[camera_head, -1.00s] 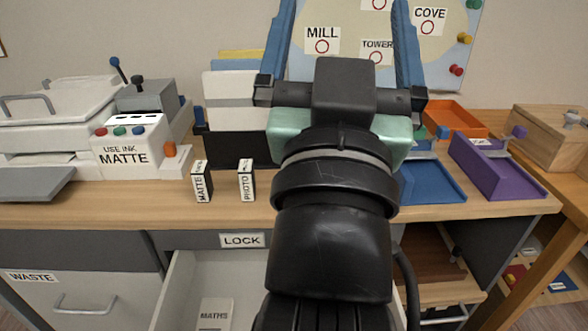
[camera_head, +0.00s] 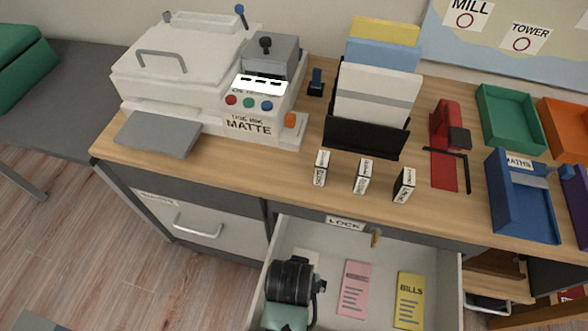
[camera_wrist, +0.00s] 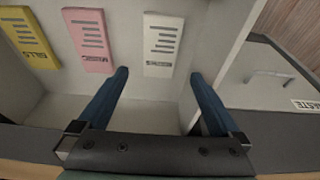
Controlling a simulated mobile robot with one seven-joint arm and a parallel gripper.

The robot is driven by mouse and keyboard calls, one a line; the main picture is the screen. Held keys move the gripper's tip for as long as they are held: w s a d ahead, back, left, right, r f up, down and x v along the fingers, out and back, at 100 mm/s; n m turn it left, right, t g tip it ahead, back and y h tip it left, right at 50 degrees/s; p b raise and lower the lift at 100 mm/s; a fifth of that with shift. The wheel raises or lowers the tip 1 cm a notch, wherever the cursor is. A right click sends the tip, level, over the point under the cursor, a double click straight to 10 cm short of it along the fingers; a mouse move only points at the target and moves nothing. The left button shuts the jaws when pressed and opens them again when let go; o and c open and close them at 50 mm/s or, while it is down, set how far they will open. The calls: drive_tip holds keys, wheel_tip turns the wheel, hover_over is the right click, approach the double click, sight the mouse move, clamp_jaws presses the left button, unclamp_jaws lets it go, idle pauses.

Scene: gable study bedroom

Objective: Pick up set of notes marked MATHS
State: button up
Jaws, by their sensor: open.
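The MATHS notes are a cream set in the open drawer (camera_head: 435,255). In the head view their cream top edge (camera_head: 311,257) shows just beyond my wrist, which hides the rest. In the wrist view the MATHS notes (camera_wrist: 162,45) lie flat beyond my fingertips; their lettering is small and turned. My gripper (camera_wrist: 159,74) is open and empty, its two blue fingers pointing into the drawer, one to either side of the notes' line. In the head view my fingers are hidden by my wrist.
Pink notes (camera_head: 354,290) and yellow BILLS notes (camera_head: 410,300) lie in the same drawer, right of my wrist. A key (camera_head: 375,236) sticks out at the LOCK label (camera_head: 345,223). The printer (camera_head: 185,70), small boxes (camera_head: 362,177) and blue tray (camera_head: 525,215) stand on the desk.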

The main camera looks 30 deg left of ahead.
drive_tip(key=b+x, duration=0.1)
drive_tip(key=x, duration=0.5)
drive_tip(key=shift+d+f+b, duration=0.1)
drive_tip(key=shift+f+b, duration=0.05)
drive_tip(key=shift+b, duration=0.2)
drive_tip(key=b+x, duration=0.2)
drive_tip(key=x, duration=0.3)
drive_tip(key=shift+w+f, duration=0.15)
drive_tip(key=c, duration=1.2)
